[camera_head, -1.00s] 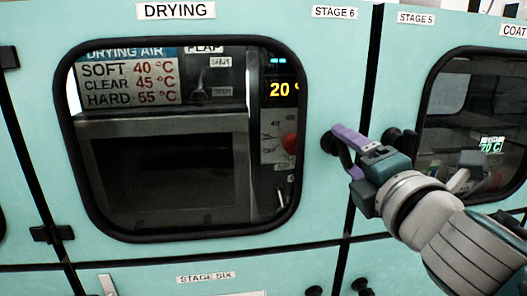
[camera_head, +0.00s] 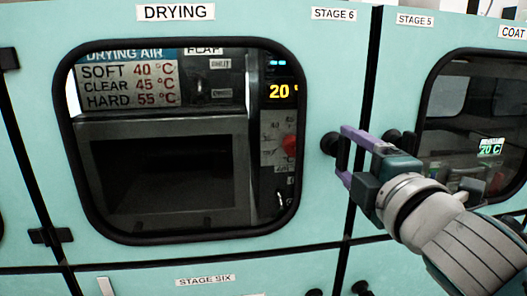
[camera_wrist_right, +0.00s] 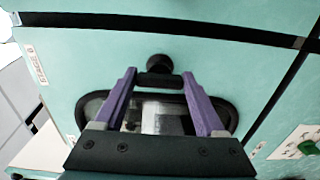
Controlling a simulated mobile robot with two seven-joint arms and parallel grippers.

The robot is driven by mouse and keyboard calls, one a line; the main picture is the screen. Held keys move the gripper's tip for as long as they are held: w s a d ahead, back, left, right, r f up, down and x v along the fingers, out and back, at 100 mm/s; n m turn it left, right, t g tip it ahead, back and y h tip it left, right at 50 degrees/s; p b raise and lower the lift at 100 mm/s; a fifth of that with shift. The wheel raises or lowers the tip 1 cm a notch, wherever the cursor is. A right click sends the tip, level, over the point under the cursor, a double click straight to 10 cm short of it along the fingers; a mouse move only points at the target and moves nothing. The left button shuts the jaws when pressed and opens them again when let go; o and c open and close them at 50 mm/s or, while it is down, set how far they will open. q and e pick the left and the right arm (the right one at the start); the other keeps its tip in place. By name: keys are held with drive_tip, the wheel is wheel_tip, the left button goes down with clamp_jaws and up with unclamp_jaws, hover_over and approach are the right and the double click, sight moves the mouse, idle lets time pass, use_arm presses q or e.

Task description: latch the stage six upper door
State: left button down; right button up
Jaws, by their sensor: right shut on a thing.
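The stage six upper door (camera_head: 325,80) is a pale teal panel with a large black-framed window (camera_head: 190,140), and it looks flush with its surroundings. Its black round latch knob (camera_head: 329,144) sits at the door's right edge. My right gripper (camera_head: 343,152) has its purple fingers at this knob. In the right wrist view, the fingertips (camera_wrist_right: 158,78) are on either side of a dark bar on the knob (camera_wrist_right: 159,65), which spans the gap between them. Exactly how the latch is turned is hard to tell. My left gripper is not in view.
The stage five door (camera_head: 405,60) with its own window is to the right, partly behind my right arm. A second black knob (camera_head: 392,137) is close to my right fingers. The lower stage six door (camera_head: 150,278) is below, with another knob (camera_head: 314,292).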

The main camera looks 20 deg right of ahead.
drive_tip(key=o, duration=1.3)
drive_tip(key=b+v, duration=0.2)
drive_tip(key=v, duration=0.8)
